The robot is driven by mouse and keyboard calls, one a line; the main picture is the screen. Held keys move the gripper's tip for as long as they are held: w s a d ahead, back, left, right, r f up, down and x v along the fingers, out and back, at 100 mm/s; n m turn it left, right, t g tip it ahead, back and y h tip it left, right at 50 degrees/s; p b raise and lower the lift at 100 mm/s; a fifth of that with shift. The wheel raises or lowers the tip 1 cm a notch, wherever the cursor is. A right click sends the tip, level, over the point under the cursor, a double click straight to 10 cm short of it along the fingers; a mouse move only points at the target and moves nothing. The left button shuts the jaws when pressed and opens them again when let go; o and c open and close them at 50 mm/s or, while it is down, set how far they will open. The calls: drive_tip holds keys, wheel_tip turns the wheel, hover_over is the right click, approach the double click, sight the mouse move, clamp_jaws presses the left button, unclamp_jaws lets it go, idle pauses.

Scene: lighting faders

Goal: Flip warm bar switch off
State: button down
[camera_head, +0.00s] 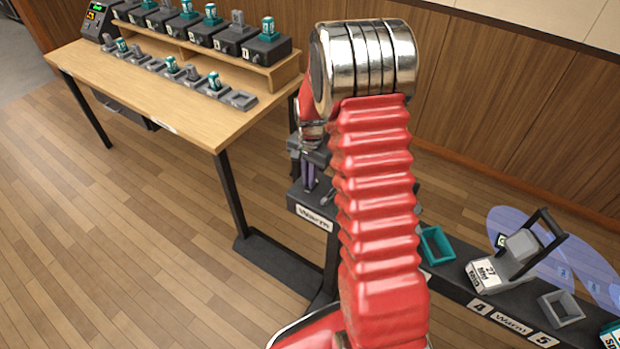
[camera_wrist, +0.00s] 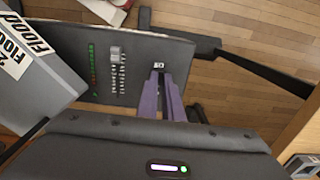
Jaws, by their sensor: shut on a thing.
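The dark warm bar (camera_head: 450,283) runs low along the floor toward the right in the head view, with a "Warm" label (camera_head: 313,217) at its near left end. In the wrist view its dark top (camera_wrist: 137,90) carries a grey fader (camera_wrist: 115,54) with scale marks and a column of small lights (camera_wrist: 92,62). The small switch (camera_wrist: 158,66) sits right of the fader, at the tips of my gripper. My gripper (camera_wrist: 161,76) has purple fingers shut on the switch; they hide most of it, so its position cannot be told. The gripper also shows in the head view (camera_head: 309,186), partly behind my red arm.
A wooden table (camera_head: 150,95) with a shelf of dark boxes and teal-topped parts stands at the back left. A lamp (camera_head: 522,245) and teal (camera_head: 437,244) and grey (camera_head: 560,309) trays sit along the bar. A grey lamp housing (camera_wrist: 35,70) is close left of the fingers.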

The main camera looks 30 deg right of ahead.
drive_tip(key=shift+s+a+f, duration=0.3)
drive_tip(key=shift+s+f, duration=0.25)
drive_tip(key=shift+f, duration=0.2)
drive_tip(key=shift+w+d+r, duration=0.1)
drive_tip(key=shift+w+d, duration=0.05)
drive_tip(key=shift+d, duration=0.3)
drive_tip(key=shift+w+d+r, duration=0.1)
drive_tip(key=shift+w+d, duration=0.05)
drive_tip(key=shift+d, duration=0.25)
drive_tip(key=shift+w+r, duration=0.15)
drive_tip(key=shift+r, duration=0.4)
wheel_tip(320, 180, up, 14)
drive_tip(key=shift+w+a, duration=0.15)
drive_tip(key=shift+w, duration=0.1)
drive_tip(key=shift+f, duration=0.1)
drive_tip(key=shift+w+d+g+y, duration=0.15)
drive_tip(key=shift+d+g+y, duration=0.25)
drive_tip(key=shift+d+y, duration=0.15)
